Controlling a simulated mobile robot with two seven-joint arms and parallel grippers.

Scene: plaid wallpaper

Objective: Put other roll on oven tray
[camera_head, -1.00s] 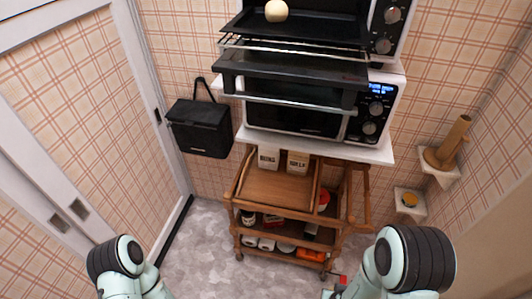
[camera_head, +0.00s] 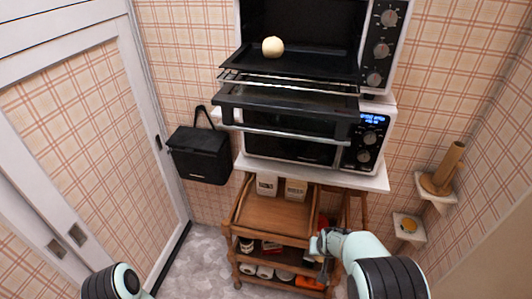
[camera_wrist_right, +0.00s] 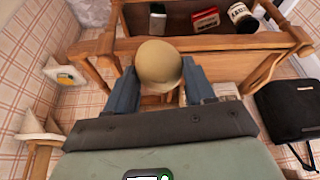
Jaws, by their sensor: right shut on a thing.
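One pale round roll (camera_head: 272,47) rests on the black oven tray (camera_head: 320,66), which sticks out of the upper oven. My right gripper (camera_wrist_right: 158,85) is shut on another roll (camera_wrist_right: 159,62), tan and round, held between its two blue fingers. In the head view my right gripper (camera_head: 322,243) is low in front of the wooden cart, well below the tray. The roll in it is hard to make out there. Only part of my left arm shows at the bottom left; its gripper is out of view.
The wooden cart (camera_head: 275,212) below holds jars and boxes. A black bag (camera_head: 200,155) hangs on the left wall. Small shelves (camera_head: 437,188) are at right.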

